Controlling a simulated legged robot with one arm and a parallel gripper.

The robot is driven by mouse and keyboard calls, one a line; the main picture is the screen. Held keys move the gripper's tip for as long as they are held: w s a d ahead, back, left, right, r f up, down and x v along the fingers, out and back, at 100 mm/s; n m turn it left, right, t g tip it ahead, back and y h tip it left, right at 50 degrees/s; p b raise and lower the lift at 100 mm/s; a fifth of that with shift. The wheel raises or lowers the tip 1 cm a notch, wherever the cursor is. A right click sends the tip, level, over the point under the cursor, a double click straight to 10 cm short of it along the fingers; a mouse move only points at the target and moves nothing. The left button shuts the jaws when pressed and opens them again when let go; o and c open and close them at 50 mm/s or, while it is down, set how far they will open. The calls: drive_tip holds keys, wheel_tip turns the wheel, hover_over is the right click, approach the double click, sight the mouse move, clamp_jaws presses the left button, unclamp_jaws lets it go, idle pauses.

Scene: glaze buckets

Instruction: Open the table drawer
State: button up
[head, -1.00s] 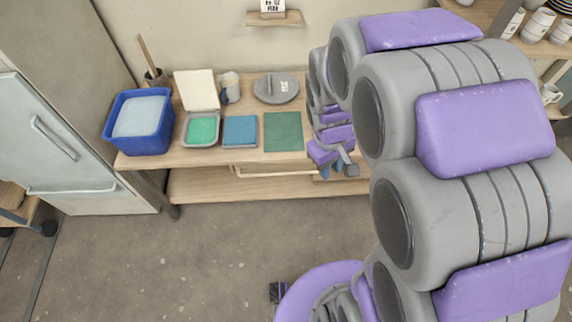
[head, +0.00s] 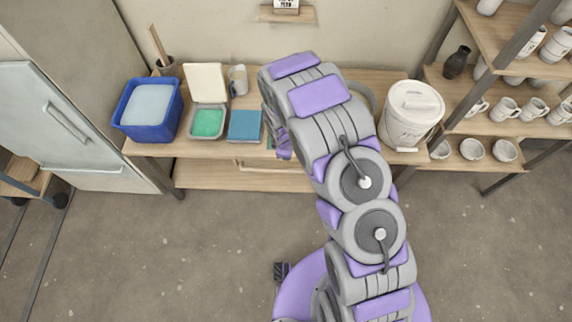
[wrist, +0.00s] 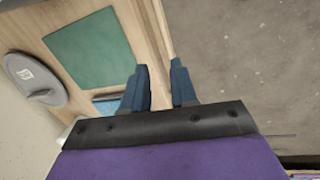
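The wooden table (head: 148,150) stands against the wall in the head view. Below its top is the drawer with a pale bar handle (head: 262,167); its right part is hidden behind my arm. The drawer looks shut. In the wrist view, a pale bar (wrist: 163,28) runs along the table's front edge, probably the handle. My gripper (wrist: 162,90) has its two dark blue fingers apart, with nothing seen between them. The fingers appear close to the table's front edge, one over the table side and one over the floor side. Contact cannot be told.
On the tabletop are a blue tub (head: 148,112), a green-filled tray (head: 208,123), a blue tile (head: 245,125) and a lidded white bucket (head: 410,115). A green mat (wrist: 90,48) and a grey lid (wrist: 36,80) show in the wrist view. Shelves with cups (head: 505,107) stand right. The front floor is clear.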

sight(283, 170)
drive_tip(key=shift+n+y, duration=0.3)
drive_tip(key=shift+n, duration=0.4)
drive_tip(key=w+f+b, duration=0.1)
drive_tip(key=f+b, duration=0.1)
drive_tip(key=f, duration=0.5)
drive_tip(key=w+a+f+b, duration=0.1)
drive_tip(key=f+b, duration=0.2)
drive_tip(key=f, duration=0.4)
drive_tip(key=w+f+b, duration=0.1)
drive_tip(key=f+b, duration=0.2)
drive_tip(key=f, duration=0.3)
drive_tip(key=shift+w+a+f, duration=0.2)
drive_tip(key=shift+w+f, duration=0.15)
drive_tip(key=shift+f, duration=0.05)
clamp_jaws()
